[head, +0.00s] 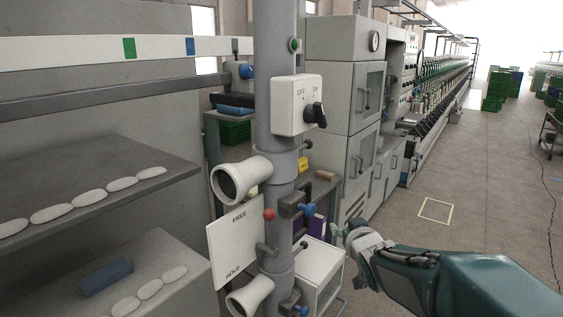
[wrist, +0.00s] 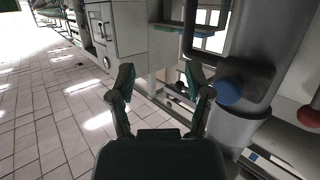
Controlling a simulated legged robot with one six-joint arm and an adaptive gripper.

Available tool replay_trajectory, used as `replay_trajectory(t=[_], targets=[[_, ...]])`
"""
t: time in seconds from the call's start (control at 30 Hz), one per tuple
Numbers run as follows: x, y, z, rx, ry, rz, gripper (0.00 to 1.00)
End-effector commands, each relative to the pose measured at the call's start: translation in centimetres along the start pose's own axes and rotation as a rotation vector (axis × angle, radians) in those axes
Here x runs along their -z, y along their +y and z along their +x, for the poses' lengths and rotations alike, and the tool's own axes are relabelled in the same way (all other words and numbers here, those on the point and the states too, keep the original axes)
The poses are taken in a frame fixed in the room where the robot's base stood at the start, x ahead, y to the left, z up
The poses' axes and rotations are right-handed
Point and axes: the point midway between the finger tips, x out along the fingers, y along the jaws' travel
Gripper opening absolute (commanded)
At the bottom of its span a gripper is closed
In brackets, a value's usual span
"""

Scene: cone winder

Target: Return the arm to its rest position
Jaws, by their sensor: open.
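My arm (head: 470,280) reaches in from the lower right of the head view, teal with a pale wrist. My gripper (head: 345,235) is at its left end, close to the right side of the grey column (head: 275,100). In the wrist view my gripper (wrist: 160,80) shows its two dark fingers spread apart, with nothing between them. The column fills the right of the wrist view, with a blue knob (wrist: 229,90) beside the right finger. The gripper appears apart from the knob.
The column carries an OFF/ON switch box (head: 292,105), a FREE/HOLD plate (head: 235,242), a red knob (head: 269,214) and white horns (head: 240,180). Shelves with white packages (head: 88,197) stand left. Grey cabinets (head: 345,90) stand behind. The floor (head: 490,180) at right is open, with a yellow square outline (head: 436,210).

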Motion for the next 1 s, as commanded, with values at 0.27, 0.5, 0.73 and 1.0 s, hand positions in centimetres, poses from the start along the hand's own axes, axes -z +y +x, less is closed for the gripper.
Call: replay_trajectory(t=[0.27, 0.5, 0.73, 1.0], targets=[[-2.3, 0.2, -10.2, -0.113, -0.289, 0.031, 0.65], [-6.7, -1.5, -19.9, -0.111, -0.557, 0.075, 0.65], [-10.6, -3.8, -27.1, -0.049, -0.759, 0.104, 0.65], [-11.5, -4.3, -28.6, -0.03, -0.808, 0.108, 0.65]])
